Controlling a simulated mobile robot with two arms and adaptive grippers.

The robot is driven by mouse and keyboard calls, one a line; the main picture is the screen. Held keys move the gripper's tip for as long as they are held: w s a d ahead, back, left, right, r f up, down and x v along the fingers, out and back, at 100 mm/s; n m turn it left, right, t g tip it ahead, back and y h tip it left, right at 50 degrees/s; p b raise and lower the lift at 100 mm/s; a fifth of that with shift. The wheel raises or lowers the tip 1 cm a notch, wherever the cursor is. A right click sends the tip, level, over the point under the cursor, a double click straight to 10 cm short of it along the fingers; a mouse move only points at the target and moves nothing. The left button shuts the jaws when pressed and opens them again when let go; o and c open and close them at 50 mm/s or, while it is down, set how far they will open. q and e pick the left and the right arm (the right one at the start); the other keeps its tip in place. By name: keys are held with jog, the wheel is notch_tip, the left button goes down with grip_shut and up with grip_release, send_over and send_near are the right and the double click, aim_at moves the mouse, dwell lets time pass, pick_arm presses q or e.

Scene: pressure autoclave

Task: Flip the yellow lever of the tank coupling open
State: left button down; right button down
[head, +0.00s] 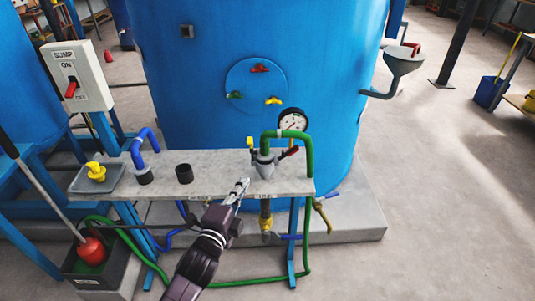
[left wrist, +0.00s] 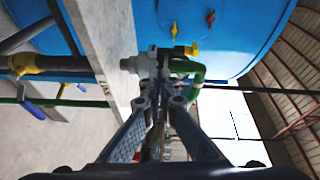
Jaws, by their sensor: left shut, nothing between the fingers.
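The tank coupling (head: 264,163) is a grey fitting on the right part of the bench, with a green hose (head: 305,190) arching from its top. Its yellow lever (head: 250,143) stands up on the left side, and a red lever (head: 291,152) sticks out on the right. In the left wrist view the grey coupling (left wrist: 136,64) and the yellow lever (left wrist: 191,49) lie just beyond the fingertips. My left gripper (head: 241,187) is shut and empty, in front of the coupling and below the yellow lever. I cannot tell whether it touches the coupling. My right gripper is not in view.
The grey bench (head: 220,170) also holds a black cup (head: 184,174), a blue bent pipe (head: 146,145) and a yellow plug (head: 96,171) in a tray. The big blue tank (head: 210,80) and a pressure gauge (head: 293,121) stand behind. Open floor lies on the right.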

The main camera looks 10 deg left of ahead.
pick_arm(q)
jog(key=shift+m+t, duration=0.4)
jog(key=shift+t, duration=0.1)
jog(key=r, duration=0.4)
jog(key=shift+d+r, duration=0.2)
jog(key=shift+d, duration=0.1)
jog(key=w+p, duration=0.1)
jog(key=w, duration=0.9)
jog(key=shift+d, duration=0.3)
